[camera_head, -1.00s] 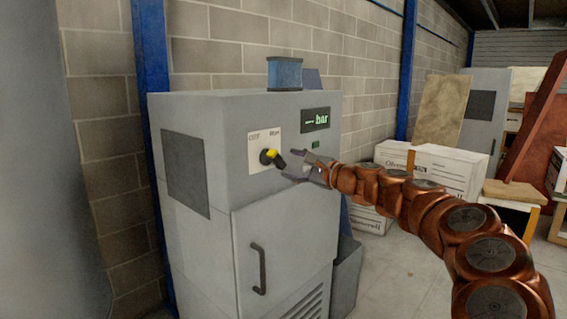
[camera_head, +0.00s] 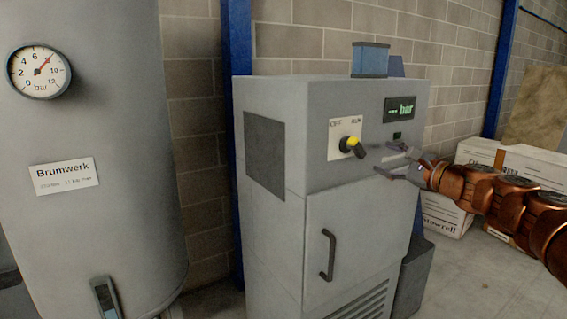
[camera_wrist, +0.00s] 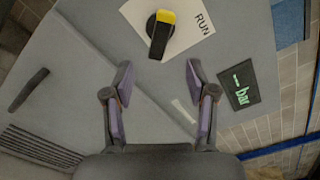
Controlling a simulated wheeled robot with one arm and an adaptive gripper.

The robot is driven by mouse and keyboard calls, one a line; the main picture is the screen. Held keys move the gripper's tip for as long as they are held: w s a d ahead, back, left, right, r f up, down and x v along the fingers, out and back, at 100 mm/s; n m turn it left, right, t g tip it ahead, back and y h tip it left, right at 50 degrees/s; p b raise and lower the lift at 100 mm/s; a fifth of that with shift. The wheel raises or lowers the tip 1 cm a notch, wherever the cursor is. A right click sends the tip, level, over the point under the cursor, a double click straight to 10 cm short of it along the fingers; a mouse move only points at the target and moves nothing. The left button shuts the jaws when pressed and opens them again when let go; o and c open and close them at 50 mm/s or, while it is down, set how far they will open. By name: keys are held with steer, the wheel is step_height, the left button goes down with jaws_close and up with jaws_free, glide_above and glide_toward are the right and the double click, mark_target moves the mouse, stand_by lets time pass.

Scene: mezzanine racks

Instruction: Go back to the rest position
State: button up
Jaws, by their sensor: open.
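My gripper (camera_head: 387,160) is in front of the grey cabinet (camera_head: 268,95), just right of its rotary switch (camera_head: 353,147). The fingers are open with nothing between them. The switch is black with a yellow end and sits on a white plate (camera_head: 340,128) marked OFF and RUN. In the wrist view the switch (camera_wrist: 158,38) lies ahead of and between the open fingertips (camera_wrist: 158,70), apart from them. My copper-coloured arm reaches in from the right.
A grey tank (camera_head: 100,120) with a dial gauge (camera_head: 38,71) stands at the left. The cabinet has a lit display (camera_head: 399,109) and a black door handle (camera_head: 329,255). White boxes (camera_head: 447,215) stand behind my arm. Some floor (camera_head: 480,275) at the lower right is clear.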

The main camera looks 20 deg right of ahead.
steer(key=s+a+f+n+g+y, duration=0.1)
steer(key=a+f+n+g+y, duration=0.2)
steer(key=a, duration=0.7)
steer(key=s+a+f+n+g, duration=0.1)
steer(key=s+a+n+g, duration=0.15)
steer(key=a+n, duration=0.45)
steer(key=s+a+f+n+g+y, duration=0.1)
steer(key=a+f+n+g+y, duration=0.15)
steer(key=a, duration=0.95)
steer(key=s+a+f+n+g+h, duration=0.1)
steer(key=s+a+f+n+g, duration=0.25)
steer(key=s+a+f, duration=0.3)
steer(key=s+a+f+n+g+h, duration=0.3)
steer(key=s+f+g, duration=0.2)
steer(key=s+f, duration=0.5)
steer(key=s+d+f+n+g+h, duration=0.2)
steer(key=s+d+f+h, duration=0.15)
steer(key=s, duration=0.45)
steer(key=s+d+f+n+g+h, duration=0.1)
steer(key=s+d+f+g+h, duration=0.2)
steer(key=s, duration=0.6)
step_height(320, 180, up, 15)
steer(key=w+d+t+y+p, duration=0.1)
steer(key=t+p, duration=0.1)
steer(key=p, duration=1.2)
steer(key=shift+d, duration=0.15)
